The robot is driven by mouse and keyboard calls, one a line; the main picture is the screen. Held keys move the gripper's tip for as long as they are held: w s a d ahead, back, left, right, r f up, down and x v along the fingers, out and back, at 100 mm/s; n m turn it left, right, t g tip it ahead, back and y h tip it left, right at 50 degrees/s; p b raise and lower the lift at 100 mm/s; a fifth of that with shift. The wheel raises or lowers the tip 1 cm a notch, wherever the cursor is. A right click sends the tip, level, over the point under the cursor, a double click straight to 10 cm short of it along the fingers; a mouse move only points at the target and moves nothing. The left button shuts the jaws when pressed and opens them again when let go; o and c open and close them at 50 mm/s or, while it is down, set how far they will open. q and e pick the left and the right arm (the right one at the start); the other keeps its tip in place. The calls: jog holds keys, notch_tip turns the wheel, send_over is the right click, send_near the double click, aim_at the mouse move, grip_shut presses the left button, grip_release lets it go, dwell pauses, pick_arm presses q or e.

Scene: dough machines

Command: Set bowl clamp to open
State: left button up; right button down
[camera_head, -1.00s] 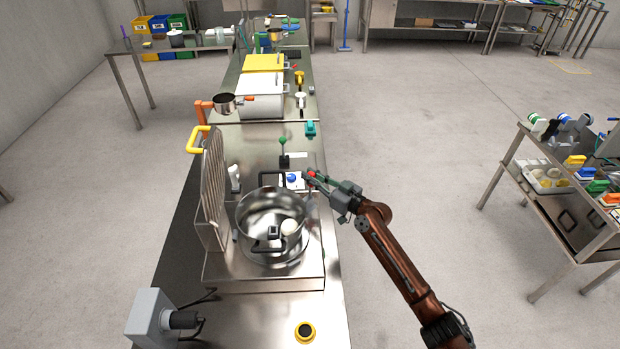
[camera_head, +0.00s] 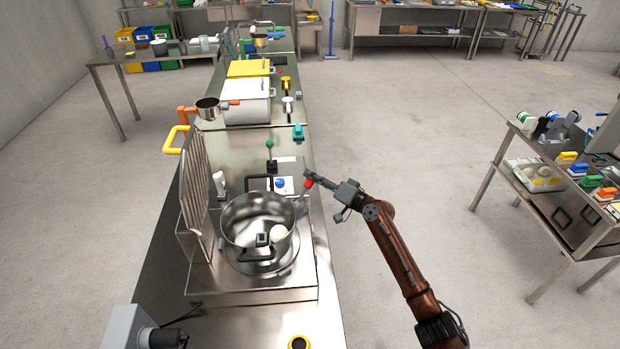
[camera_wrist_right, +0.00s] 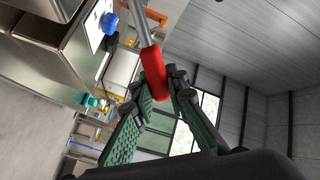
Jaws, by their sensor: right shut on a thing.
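The steel bowl (camera_head: 232,229) with black handles sits on the machine's metal base (camera_head: 262,297), and a pale round lump (camera_head: 279,232) shows in it. The clamp lever has a red grip (camera_head: 309,184) just beyond the bowl's right side, near a blue knob (camera_head: 280,184). My right gripper (camera_head: 311,179) is at this red grip. In the right wrist view its green-padded fingers (camera_wrist_right: 162,98) are closed on the red grip (camera_wrist_right: 152,62), with the grey rod running up from it. My left gripper is not in view.
A wire guard (camera_head: 194,185) with a yellow handle (camera_head: 176,139) stands raised left of the bowl. A green-tipped lever (camera_head: 270,155) stands behind the knob. Open floor lies to the right, before a side table (camera_head: 545,170).

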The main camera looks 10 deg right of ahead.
jog(key=shift+w+d+f+m, duration=0.15)
jog(key=shift+f+m, duration=0.15)
jog(key=shift+m, duration=0.1)
jog(key=shift+w+d+f+m, duration=0.1)
jog(key=shift+d+f+m, duration=0.05)
jog(key=shift+f+m, duration=0.2)
jog(key=c, duration=1.9)
grip_release()
jog(key=v, duration=1.2)
jog(key=shift+r, duration=0.1)
